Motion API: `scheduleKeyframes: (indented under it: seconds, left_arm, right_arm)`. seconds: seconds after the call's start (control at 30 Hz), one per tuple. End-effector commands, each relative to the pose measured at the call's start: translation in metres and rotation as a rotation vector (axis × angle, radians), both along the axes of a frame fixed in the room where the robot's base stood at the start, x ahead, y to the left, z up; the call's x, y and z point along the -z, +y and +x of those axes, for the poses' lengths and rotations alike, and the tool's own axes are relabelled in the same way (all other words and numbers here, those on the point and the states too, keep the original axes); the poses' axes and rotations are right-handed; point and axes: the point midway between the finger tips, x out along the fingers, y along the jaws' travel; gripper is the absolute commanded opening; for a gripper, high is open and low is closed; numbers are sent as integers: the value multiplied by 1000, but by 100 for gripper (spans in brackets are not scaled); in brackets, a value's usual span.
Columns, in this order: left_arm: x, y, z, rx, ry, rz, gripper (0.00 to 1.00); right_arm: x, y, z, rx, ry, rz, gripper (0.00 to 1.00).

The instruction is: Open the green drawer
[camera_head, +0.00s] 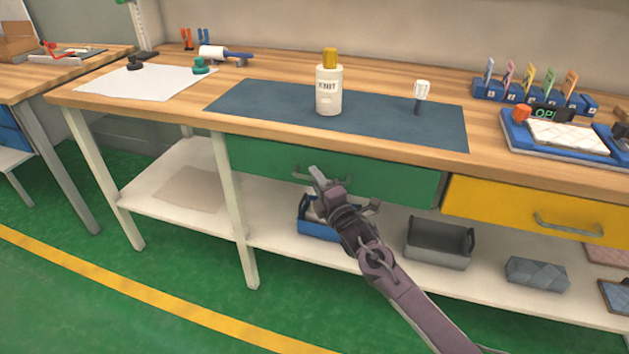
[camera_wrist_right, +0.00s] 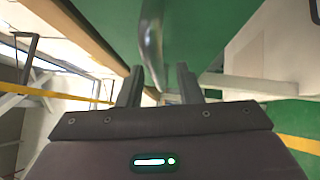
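The green drawer (camera_head: 390,182) is shut under the front edge of the wooden workbench, left of a yellow drawer. Its silver bar handle (camera_head: 300,176) is partly hidden by my right gripper (camera_head: 338,188). The handle (camera_wrist_right: 151,42) runs down the middle of the right wrist view, in front of the green drawer face (camera_wrist_right: 205,40). The two fingers of my right gripper (camera_wrist_right: 160,86) stand apart, one to each side of the handle's line. No contact with the handle is visible, and its exact depth between the fingers is hard to tell. My left gripper is not in view.
The yellow drawer (camera_head: 500,205) has its own handle. A white lower shelf (camera_head: 275,240) holds a blue bin (camera_head: 318,230) and a grey bin (camera_head: 440,243). On the bench, a bottle (camera_head: 329,92) stands on a dark mat (camera_head: 260,103). Green floor in front is clear.

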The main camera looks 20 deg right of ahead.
Motion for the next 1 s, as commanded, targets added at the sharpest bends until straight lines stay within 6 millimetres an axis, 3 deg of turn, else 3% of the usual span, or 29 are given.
scheduleKeyframes:
  seconds: [0.37,0.63,1.0]
  left_arm:
    - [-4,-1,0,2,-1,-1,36]
    - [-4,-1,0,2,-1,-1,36]
    - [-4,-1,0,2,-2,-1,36]
  right_arm:
    - [-1,2,8,0,0,1,32]
    - [-1,2,8,0,1,1,0]
    - [-1,2,6,0,2,1,0]
